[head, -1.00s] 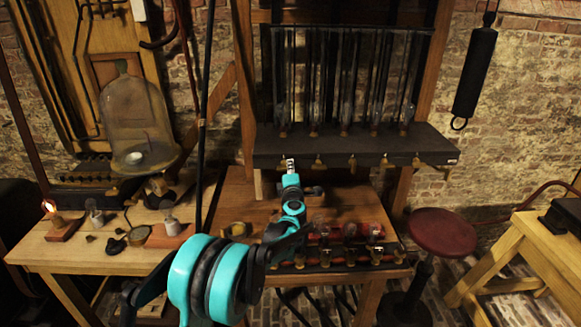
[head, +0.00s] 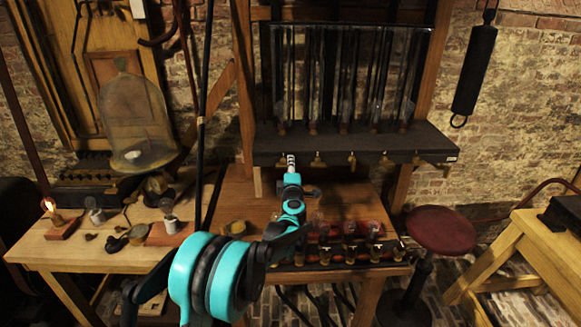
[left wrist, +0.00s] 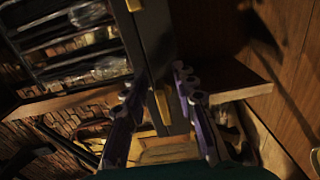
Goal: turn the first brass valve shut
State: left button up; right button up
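A dark shelf (head: 380,146) carries a row of small brass valves along its front edge. Several of them show to the right of my left gripper, such as one valve (head: 317,160) and another (head: 352,160). My left gripper (head: 291,160) is at the left end of this row and covers the first valve in the head view. In the left wrist view a brass valve (left wrist: 162,105) lies between the two parted fingers of the left gripper (left wrist: 160,78), with gaps visible on both sides. Another brass piece (left wrist: 134,5) shows higher up. My right gripper is not in view.
Tall glass tubes (head: 346,80) stand in a rack above the shelf. Below lies a wooden bench (head: 245,205) with a row of glass jars and brass fittings (head: 350,253). A glass bell jar (head: 137,115) is at left, a red stool (head: 440,230) at right.

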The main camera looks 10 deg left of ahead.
pick_arm(q)
jog(key=v, duration=1.2)
